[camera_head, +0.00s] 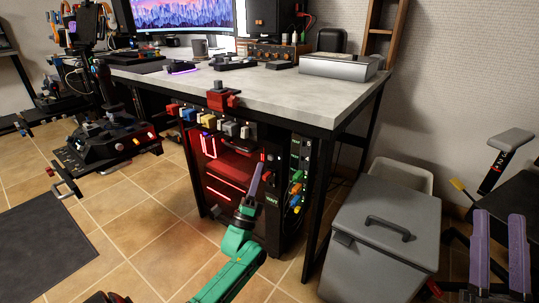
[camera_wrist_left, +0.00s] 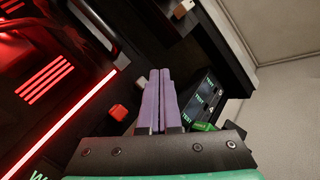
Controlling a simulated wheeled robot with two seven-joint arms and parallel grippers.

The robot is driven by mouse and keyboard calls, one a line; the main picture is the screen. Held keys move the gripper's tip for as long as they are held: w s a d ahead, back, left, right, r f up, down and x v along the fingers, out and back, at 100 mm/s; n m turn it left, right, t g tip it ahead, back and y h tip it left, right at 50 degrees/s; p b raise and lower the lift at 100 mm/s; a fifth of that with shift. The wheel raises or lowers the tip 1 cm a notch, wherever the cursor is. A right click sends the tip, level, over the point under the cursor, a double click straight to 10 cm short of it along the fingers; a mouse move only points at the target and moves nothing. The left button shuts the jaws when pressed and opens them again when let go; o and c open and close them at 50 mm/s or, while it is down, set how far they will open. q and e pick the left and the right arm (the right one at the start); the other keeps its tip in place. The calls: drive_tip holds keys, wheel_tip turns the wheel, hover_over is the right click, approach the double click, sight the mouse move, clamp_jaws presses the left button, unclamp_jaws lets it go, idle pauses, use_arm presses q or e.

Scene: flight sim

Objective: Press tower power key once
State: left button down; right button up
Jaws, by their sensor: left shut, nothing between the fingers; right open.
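The computer tower (camera_head: 215,165) stands under the desk, dark with glowing red strips. My left gripper (camera_head: 259,166), on a green arm, is in front of the tower's right front edge. Its purple fingers are shut together and empty; they also show in the left wrist view (camera_wrist_left: 160,72). In that view a small red key (camera_wrist_left: 118,112) sits on the dark front, left of the fingers and apart from them in the picture. I cannot tell whether it is the power key, or how far the fingertips are from the surface. My right gripper (camera_head: 500,250) is open and empty at the lower right.
The desk (camera_head: 290,95) overhangs the tower, with coloured knobs along its front edge. A panel with coloured plugs (camera_head: 296,190) is right of the tower. A grey lidded bin (camera_head: 380,245) stands right of the desk leg. A flight-control stand (camera_head: 105,140) is at left.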

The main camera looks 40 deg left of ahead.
use_arm(q)
drive_tip(key=s+p, duration=0.1)
drive_tip(key=s, duration=0.1)
drive_tip(key=shift+s, duration=0.35)
idle(0.6)
